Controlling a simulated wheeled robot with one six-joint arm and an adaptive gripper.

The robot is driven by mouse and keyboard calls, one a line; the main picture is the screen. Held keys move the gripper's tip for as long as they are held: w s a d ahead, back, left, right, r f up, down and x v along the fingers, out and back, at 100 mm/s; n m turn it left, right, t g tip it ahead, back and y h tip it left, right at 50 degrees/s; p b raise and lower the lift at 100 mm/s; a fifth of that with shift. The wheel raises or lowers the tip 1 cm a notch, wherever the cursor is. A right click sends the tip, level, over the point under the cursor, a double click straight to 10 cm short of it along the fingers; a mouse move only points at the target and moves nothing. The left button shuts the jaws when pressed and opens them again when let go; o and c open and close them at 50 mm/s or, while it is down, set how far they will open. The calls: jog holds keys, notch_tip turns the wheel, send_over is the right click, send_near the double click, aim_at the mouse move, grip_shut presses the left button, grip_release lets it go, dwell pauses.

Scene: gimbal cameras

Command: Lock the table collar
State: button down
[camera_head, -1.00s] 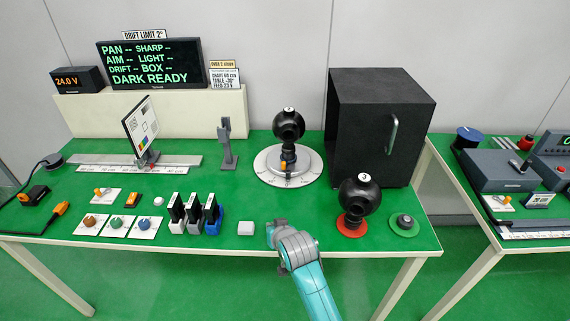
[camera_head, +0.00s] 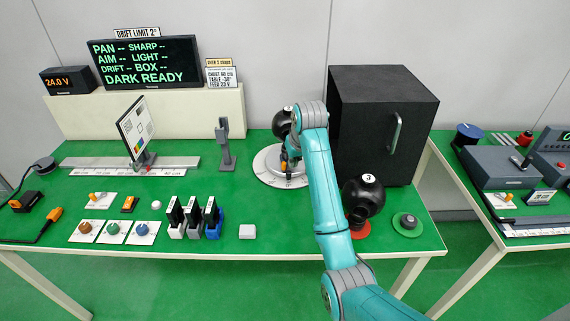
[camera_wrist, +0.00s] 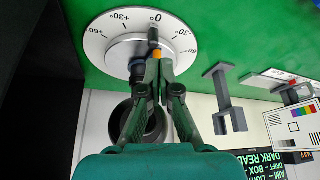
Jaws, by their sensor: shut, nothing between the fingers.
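The round white turntable (camera_head: 270,176) with degree marks stands on the green table in the head view. It fills the upper left of the wrist view (camera_wrist: 96,46), with the 0 mark near the top. A black ball-shaped camera (camera_head: 281,124) stands on it, partly behind my arm. A small orange-tipped collar lever (camera_wrist: 157,54) shows at the turntable's middle. My gripper (camera_wrist: 158,68) is shut and empty, its fingertips right at the orange part. I cannot tell whether they touch it. The collar behind the fingers is mostly hidden.
A dark box (camera_head: 385,120) stands close right of my arm. A black ball (camera_head: 363,197) marked 3 sits on a red base in front of it. A grey post (camera_head: 224,145) stands left of the turntable. The display (camera_head: 145,62) reads DARK READY.

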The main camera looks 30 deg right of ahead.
aim_at(288, 172)
jog(key=shift+d+r, duration=0.4)
jog(key=shift+r, duration=0.25)
jog(key=shift+f, duration=0.15)
jog(key=x, duration=0.9)
jog(key=shift+a+f, duration=0.1)
jog(key=shift+f, duration=0.05)
jog(key=shift+w+d+f, duration=0.1)
jog(key=shift+w+d, duration=0.05)
jog(key=shift+w, duration=0.4)
jog(key=shift+w+d+f, duration=0.1)
jog(key=shift+w+d, duration=0.05)
jog(key=shift+w, duration=0.35)
jog(key=shift+w+d, duration=0.25)
jog(key=shift+w, duration=0.8)
jog(key=shift+a, duration=0.1)
